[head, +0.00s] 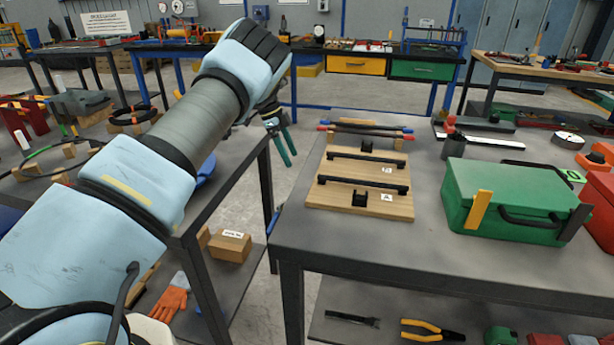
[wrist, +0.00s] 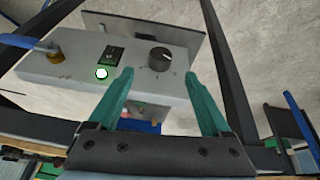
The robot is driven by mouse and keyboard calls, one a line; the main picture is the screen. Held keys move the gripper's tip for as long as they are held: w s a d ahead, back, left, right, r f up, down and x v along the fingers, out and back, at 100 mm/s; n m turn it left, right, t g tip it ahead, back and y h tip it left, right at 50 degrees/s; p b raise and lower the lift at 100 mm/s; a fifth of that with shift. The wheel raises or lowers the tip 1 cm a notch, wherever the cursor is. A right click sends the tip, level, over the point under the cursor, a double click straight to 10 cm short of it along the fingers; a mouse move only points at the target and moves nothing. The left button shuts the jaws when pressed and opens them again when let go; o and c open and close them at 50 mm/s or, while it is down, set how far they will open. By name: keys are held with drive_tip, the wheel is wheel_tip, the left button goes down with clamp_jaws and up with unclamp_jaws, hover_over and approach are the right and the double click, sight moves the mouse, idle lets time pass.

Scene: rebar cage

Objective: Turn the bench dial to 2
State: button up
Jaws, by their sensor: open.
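The bench dial (wrist: 159,58) is a dark round knob on a grey control panel (wrist: 60,72), seen in the wrist view near the upper middle. Small marks surround the knob but are too small to read, and its setting cannot be told. My gripper (wrist: 166,72) is open, with two teal fingers reaching toward the panel. The knob appears between and beyond the fingertips, with nothing held. In the head view my gripper (head: 282,145) hangs over the gap between two benches; the dial is not seen there.
The panel also carries a lit white button (wrist: 101,73), a black switch (wrist: 112,54) and a brass-coloured fitting (wrist: 55,55) with a blue part. In the head view, a wooden board with black handles (head: 335,196) and a green toolbox (head: 500,200) occupy the right bench.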

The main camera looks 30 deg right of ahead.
drive_tip(key=p+x, duration=0.1)
drive_tip(key=x, duration=0.7)
drive_tip(key=shift+f, duration=0.2)
drive_tip(key=shift+c, duration=0.4)
clamp_jaws()
